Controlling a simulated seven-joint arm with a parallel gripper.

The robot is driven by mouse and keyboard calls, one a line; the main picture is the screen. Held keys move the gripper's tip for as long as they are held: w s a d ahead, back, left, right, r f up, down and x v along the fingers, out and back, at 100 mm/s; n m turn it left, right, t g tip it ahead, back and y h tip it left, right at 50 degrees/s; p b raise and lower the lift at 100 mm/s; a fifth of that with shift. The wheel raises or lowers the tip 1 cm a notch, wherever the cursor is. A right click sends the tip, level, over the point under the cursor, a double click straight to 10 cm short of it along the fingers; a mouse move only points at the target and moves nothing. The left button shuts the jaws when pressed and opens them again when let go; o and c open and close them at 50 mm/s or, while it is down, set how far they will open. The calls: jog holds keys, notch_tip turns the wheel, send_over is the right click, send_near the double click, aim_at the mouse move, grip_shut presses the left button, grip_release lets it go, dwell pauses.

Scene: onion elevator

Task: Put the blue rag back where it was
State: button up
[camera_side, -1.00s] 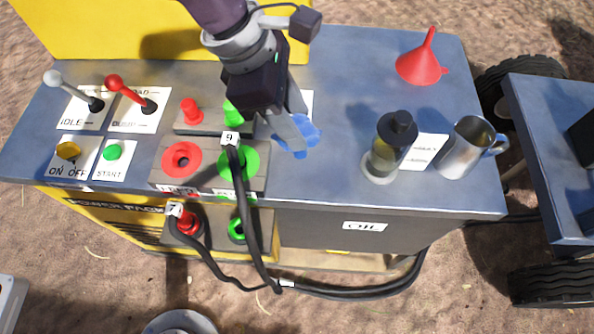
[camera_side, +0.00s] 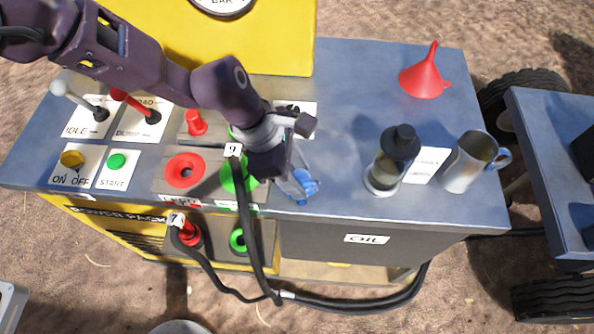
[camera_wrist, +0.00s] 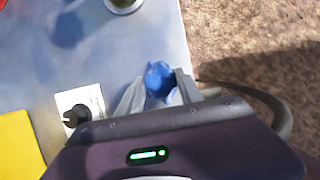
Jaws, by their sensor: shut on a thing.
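The blue rag (camera_side: 304,184) is a small crumpled cloth at the front part of the bench top, just right of the green socket. My gripper (camera_side: 290,186) is shut on the rag, with the fingers reaching down to it. In the wrist view the rag (camera_wrist: 159,80) is pinched between the two grey fingertips (camera_wrist: 160,92) and bulges out past them. I cannot tell whether the rag's underside touches the bench. A white label (camera_side: 306,118) lies behind my gripper, partly hidden by it, with a dark object on it.
A glass-and-black container (camera_side: 393,162) and a metal jug (camera_side: 468,163) stand to the right. Levers, buttons and sockets with black hoses (camera_side: 243,215) lie to the left and front. The bench middle (camera_side: 345,100) is clear.

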jog(key=o, duration=1.3)
jog(key=shift+f, duration=0.1)
jog(key=v, duration=1.2)
jog(key=s+a+r+m+t, duration=0.25)
jog(key=a+r+m, duration=0.55)
jog(key=a+r, duration=0.85)
jog(key=s+a+m+t+y, duration=0.1)
jog(key=s+a+m, duration=0.2)
jog(key=s+a, duration=0.2)
jog(key=s+a+m+t+y, duration=0.1)
jog(key=s+a+m+y, duration=0.1)
jog(key=s+a, duration=0.3)
jog(key=s+a+m+t+y, duration=0.1)
jog(key=s+a+m, duration=0.4)
jog(key=a, duration=0.2)
jog(key=shift+s+a+f, duration=0.15)
jog(key=shift+s+a, duration=0.05)
